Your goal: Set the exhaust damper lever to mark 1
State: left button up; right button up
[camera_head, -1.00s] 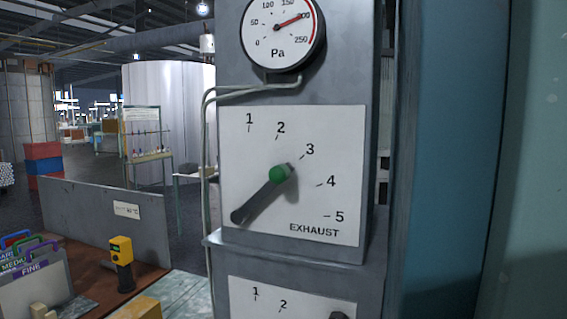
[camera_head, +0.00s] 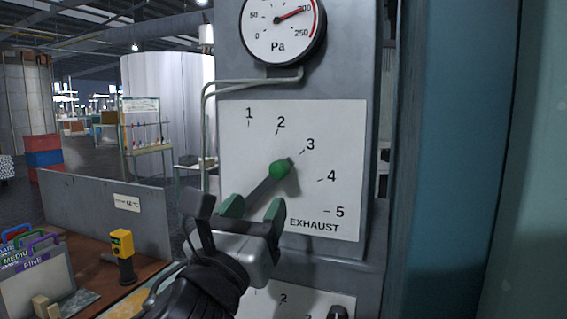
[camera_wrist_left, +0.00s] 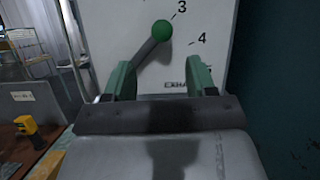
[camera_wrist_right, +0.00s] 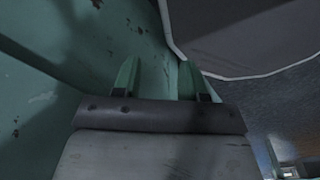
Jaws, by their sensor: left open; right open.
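The exhaust damper lever (camera_head: 268,186) is a dark bar with a green knob (camera_head: 280,170) near its upper right end. It slants up and right on the white scale plate (camera_head: 240,155), its tip toward mark 3. Mark 1 (camera_head: 249,114) is at the plate's upper left. My left gripper (camera_head: 252,207) is open in front of the plate's lower part, below the knob, and hides the lever's lower end. In the left wrist view the knob (camera_wrist_left: 162,31) lies beyond and above the open fingers, apart from them. My right gripper (camera_wrist_right: 157,80) is open and empty, seen only in its wrist view.
A pressure gauge (camera_head: 282,28) and a thin pipe (camera_head: 240,84) are above the plate. A second plate (camera_head: 305,302) is below. A teal surface (camera_head: 450,150) stands at the right. A bench with a yellow device (camera_head: 122,243) is at lower left.

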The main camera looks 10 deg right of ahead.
aim_at(283, 164)
pick_arm(q)
jog(key=shift+m, duration=0.3)
jog(key=p+x, duration=0.1)
jog(key=x, duration=0.2)
jog(key=p+x, duration=0.1)
jog(key=x, duration=0.2)
jog(key=p+x, duration=0.1)
jog(key=x, duration=0.3)
jog(key=shift+s+d+r+p, duration=0.1)
jog(key=shift+s+r+p, duration=0.2)
jog(key=shift+r, duration=0.05)
jog(key=shift+w+d+r, duration=0.1)
jog(key=shift+w+d, duration=0.15)
jog(key=shift+w, duration=0.2)
grip_shut()
